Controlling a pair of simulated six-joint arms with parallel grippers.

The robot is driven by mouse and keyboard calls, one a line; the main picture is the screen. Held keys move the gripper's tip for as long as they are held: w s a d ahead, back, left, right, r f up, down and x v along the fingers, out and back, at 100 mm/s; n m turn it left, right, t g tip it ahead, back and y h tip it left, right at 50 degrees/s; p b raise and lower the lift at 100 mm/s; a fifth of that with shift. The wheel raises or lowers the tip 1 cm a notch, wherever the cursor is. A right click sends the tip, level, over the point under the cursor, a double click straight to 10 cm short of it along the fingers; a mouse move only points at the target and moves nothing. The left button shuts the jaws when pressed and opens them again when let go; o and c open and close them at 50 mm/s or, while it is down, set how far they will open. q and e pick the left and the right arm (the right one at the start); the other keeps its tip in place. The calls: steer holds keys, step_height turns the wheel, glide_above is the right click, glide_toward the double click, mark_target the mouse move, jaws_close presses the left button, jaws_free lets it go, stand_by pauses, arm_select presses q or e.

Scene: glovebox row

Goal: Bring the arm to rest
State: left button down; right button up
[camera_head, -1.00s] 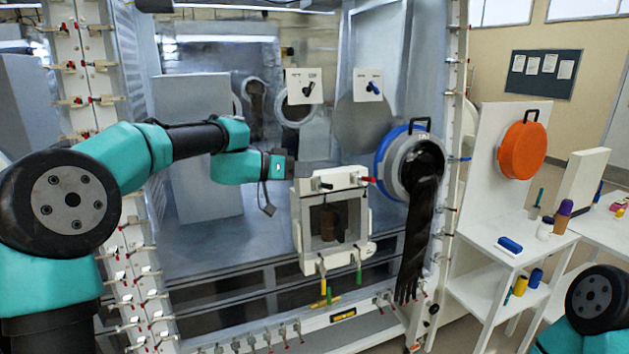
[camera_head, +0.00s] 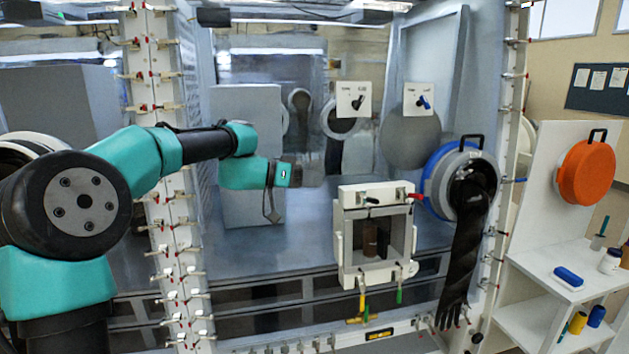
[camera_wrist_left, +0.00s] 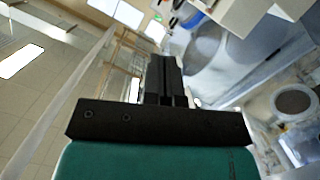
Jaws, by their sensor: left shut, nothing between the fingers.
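My left arm (camera_head: 145,160) reaches in from the left in the head view, in front of the glovebox window. Its gripper (camera_head: 298,174) points right and stands up and left of the small white transfer box (camera_head: 348,262), apart from it. In the left wrist view the dark fingers (camera_wrist_left: 166,75) are together with nothing between them. My right gripper is out of the head view.
A blue-ringed glove port (camera_head: 432,180) with a long black glove (camera_head: 462,260) hangs to the right of the box. An orange round cover (camera_head: 586,172) hangs on a white panel further right, above a shelf with a blue item (camera_head: 568,276).

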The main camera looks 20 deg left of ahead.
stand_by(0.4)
arm_select(q)
steer(key=s+d+f+n+g+y, duration=0.15)
steer(key=f+n+y, duration=0.25)
steer(key=f, duration=1.6)
steer(key=s+f+n+g+y, duration=0.3)
steer(key=f+n, duration=0.1)
steer(key=f, duration=1.6)
steer(key=s+d+f+g+y, duration=0.1)
steer(key=s+d+f, duration=0.1)
steer(key=s+f, duration=0.9)
steer(key=s+d+f+n+g+y, duration=0.1)
steer(key=s+d+f+g, duration=0.1)
steer(key=s+f, duration=0.9)
steer(key=shift+s+y, duration=0.4)
steer(key=shift+s, duration=0.05)
